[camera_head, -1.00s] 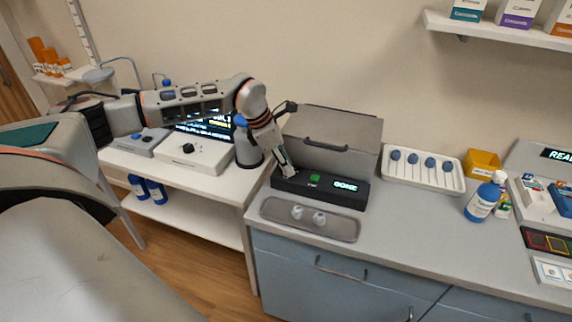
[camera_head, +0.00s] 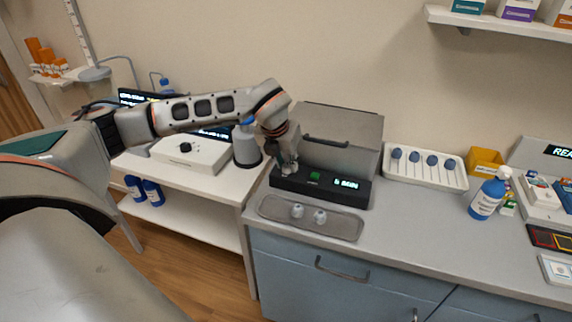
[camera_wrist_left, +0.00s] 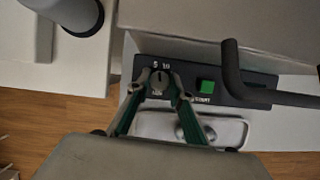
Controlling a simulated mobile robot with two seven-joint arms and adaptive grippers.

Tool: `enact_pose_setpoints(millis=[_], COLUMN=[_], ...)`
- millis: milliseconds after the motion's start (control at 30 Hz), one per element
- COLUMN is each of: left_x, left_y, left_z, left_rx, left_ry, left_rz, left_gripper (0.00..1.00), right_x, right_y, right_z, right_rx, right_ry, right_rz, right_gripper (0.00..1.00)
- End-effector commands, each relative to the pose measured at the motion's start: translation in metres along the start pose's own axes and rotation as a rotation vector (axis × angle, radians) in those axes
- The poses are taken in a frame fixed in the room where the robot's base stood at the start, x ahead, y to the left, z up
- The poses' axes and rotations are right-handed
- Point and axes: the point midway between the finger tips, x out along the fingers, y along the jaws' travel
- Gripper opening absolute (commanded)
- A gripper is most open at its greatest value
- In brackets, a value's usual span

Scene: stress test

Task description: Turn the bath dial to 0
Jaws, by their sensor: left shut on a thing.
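The bath is a grey-lidded unit (camera_head: 338,125) with a black front panel (camera_head: 345,190) on the counter. In the left wrist view the bath dial (camera_wrist_left: 160,82) is a round grey knob at the panel's left, with small marks "5" and "10" above it. My left gripper (camera_wrist_left: 160,88) is shut on the dial, a green-edged finger on each side. In the head view my left gripper (camera_head: 287,168) covers the dial. A green START button (camera_head: 315,176) is beside it. The lit display (camera_head: 346,184) shows a digit, hard to read, and "MIN". My right gripper is not in view.
The lid's dark handle (camera_wrist_left: 235,72) juts out close to the right of the gripper. A metal tray (camera_head: 335,226) with two small pale items lies in front of the bath. A white rack (camera_head: 425,182) and a blue bottle (camera_head: 486,198) stand to the right.

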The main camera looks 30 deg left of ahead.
Motion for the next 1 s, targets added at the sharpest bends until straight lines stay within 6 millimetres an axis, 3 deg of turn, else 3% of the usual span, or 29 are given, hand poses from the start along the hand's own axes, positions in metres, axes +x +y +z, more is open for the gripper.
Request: enact_pose_setpoints(millis=[600,1000], left_x=[-0.0009,-0.0005], left_y=[-0.0039,-0.0044], left_z=[0.0028,0.003], left_rx=[-0.501,-0.66], left_ry=[-0.003,-0.003], left_rz=[0.206,0.271], left_gripper=[0.0,0.0], right_x=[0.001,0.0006], right_y=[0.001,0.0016], right_z=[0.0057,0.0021], right_rx=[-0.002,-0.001], right_ry=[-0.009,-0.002], right_rz=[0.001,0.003], right_gripper=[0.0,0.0])
